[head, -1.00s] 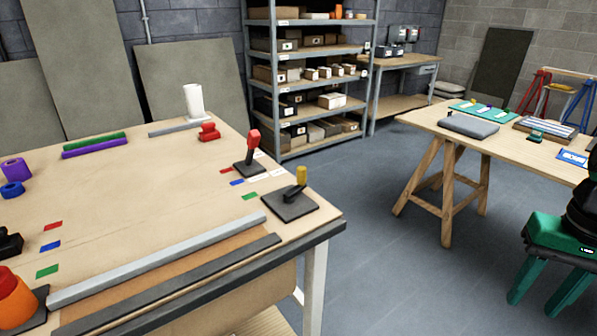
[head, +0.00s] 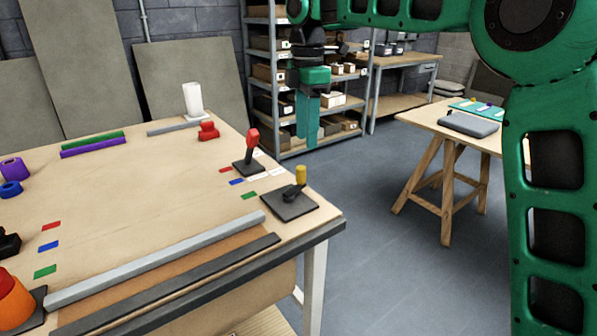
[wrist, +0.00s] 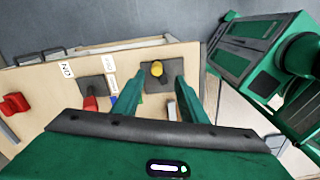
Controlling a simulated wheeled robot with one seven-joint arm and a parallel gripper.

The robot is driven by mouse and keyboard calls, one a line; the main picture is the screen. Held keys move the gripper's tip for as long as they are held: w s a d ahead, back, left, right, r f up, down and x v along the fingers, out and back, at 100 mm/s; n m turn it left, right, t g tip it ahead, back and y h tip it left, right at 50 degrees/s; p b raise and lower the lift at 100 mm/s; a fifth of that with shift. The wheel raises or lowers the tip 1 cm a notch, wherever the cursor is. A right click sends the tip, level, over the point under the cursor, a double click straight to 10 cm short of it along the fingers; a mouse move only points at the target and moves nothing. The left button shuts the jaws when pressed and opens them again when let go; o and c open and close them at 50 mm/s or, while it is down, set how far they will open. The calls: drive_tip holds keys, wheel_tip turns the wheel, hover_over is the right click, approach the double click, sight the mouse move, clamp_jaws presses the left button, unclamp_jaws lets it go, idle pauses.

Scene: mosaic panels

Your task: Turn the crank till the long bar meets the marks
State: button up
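The crank (head: 293,195) has a black arm and an upright yellow knob on a dark square plate at the bench's right corner. The crank's yellow knob also shows in the wrist view (wrist: 157,69). The long light-grey bar (head: 160,258) lies across the bench, on the near side of the green marks and apart from them. Red, blue and green marks lie at left, such as the left green mark (head: 46,271), and at right, such as the right green mark (head: 249,195). My gripper (head: 307,135) is open and empty, raised beyond the crank; its fingers frame the knob in the wrist view (wrist: 156,82).
A red-handled lever (head: 251,148) on a dark plate stands close behind the crank, with ON and OFF labels in the wrist view. A red block (head: 208,131) and white cylinder (head: 194,100) stand farther back. A dark strip (head: 180,287) runs along the front edge.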

sight(300, 167)
drive_tip(key=shift+a+n, duration=0.3)
drive_tip(key=shift+a, duration=0.3)
drive_tip(key=shift+a+f, duration=0.1)
drive_tip(key=shift+f, duration=0.15)
wheel_tip(300, 167, down, 10)
drive_tip(key=shift+f, duration=0.1)
drive_tip(key=shift+c, duration=0.6)
clamp_jaws()
drive_tip(key=shift+a, duration=0.2)
drive_tip(key=shift+d, duration=0.2)
